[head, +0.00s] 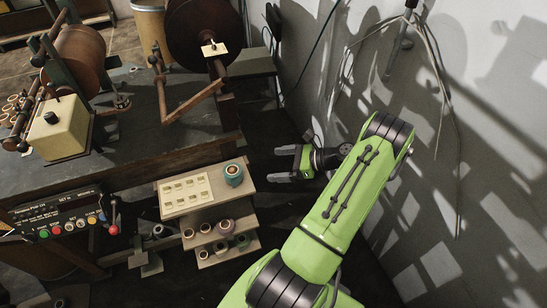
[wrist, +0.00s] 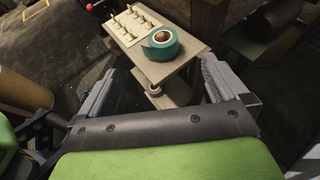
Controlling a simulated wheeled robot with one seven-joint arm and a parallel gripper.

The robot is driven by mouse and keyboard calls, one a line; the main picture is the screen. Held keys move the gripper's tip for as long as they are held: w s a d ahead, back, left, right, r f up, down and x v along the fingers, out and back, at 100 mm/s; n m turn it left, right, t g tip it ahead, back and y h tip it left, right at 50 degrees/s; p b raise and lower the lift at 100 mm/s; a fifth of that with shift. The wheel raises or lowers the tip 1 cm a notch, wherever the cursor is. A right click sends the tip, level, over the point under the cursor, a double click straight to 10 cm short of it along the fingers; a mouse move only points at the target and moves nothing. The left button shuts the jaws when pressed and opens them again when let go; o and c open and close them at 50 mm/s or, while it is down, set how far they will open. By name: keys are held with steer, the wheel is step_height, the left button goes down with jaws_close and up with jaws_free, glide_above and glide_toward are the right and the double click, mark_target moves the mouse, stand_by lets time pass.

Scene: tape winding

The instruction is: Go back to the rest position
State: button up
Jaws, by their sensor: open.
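My gripper (head: 288,164) is open and empty in the head view, just right of a small wooden stand (head: 207,200). Its two grey fingers are spread wide in the wrist view (wrist: 158,88). A teal tape roll (head: 233,175) lies on the stand's top, beside a cream peg board (head: 186,194). In the wrist view the tape roll (wrist: 161,43) and the peg board (wrist: 129,26) are beyond the fingers, apart from them.
A workbench (head: 150,165) with winding machinery stands at the left. A control panel (head: 62,222) with coloured buttons is at the lower left. Several rolls sit on the stand's lower shelves. A grey wall (head: 480,130) with hanging cables is close on the right.

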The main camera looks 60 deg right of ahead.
steer(key=w+a+r+n+g+p, duration=0.2)
steer(key=w+a+r+n+g, duration=0.4)
steer(key=w+a+r+n, duration=0.35)
steer(key=s+a+r+n+g+h+p, duration=0.2)
steer(key=s+a+r+n+g, duration=0.1)
steer(key=a+r+n, duration=0.9)
steer(key=s+a+r+n+t+h+p, duration=0.1)
steer(key=s+a+r+n, duration=0.3)
steer(key=s+a+n, duration=0.1)
steer(key=s+a+r+n+t+h+p, duration=0.1)
steer(key=s+a+r+n+h+p, duration=0.1)
steer(key=s+a+r+n, duration=0.3)
steer(key=s+a, duration=0.1)
steer(key=s, duration=0.2)
steer(key=shift+d, duration=0.1)
